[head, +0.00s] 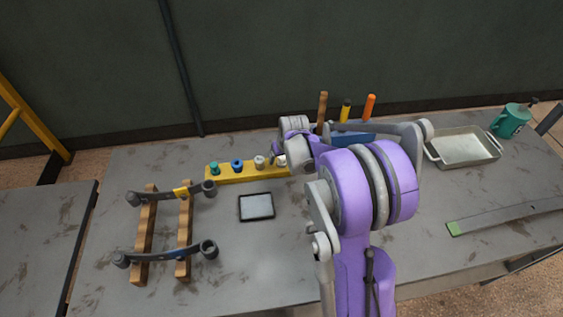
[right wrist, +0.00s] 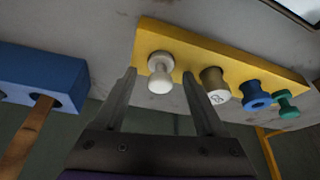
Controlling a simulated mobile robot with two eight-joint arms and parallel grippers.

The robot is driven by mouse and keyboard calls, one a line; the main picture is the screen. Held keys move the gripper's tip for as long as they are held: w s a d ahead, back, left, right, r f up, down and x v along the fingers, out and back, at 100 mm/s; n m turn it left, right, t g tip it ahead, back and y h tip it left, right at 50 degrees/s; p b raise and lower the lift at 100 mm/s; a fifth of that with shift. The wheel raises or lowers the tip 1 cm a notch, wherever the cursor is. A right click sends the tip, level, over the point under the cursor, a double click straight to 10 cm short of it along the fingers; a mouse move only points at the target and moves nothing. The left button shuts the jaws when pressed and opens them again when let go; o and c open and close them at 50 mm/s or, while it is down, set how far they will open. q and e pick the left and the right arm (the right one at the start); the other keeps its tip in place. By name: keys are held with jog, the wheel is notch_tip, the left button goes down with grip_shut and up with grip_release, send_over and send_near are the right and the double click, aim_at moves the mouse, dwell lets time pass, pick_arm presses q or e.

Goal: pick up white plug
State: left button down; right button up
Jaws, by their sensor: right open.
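The white plug (right wrist: 160,78) stands in the end of the yellow rack (right wrist: 225,58), seen in the right wrist view. In the head view the rack (head: 230,176) lies at mid-table, and the white plug (head: 282,160) is partly hidden by my right gripper (head: 276,157). My right gripper (right wrist: 160,76) is open, with one finger on each side of the white plug in the right wrist view. I see no finger clearly touching it. My left gripper is not in view.
A tan plug (right wrist: 214,85), a blue plug (right wrist: 254,96) and a green plug (right wrist: 286,105) share the rack. A blue block (right wrist: 45,75) holds wood-handled tools. A dark-framed tablet (head: 256,207) and wooden rails (head: 143,235) with dark arms lie nearer. A metal tray (head: 463,163) stands right.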

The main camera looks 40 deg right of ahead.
jog(key=shift+w+f, duration=0.1)
jog(key=shift+f, duration=0.15)
grip_shut()
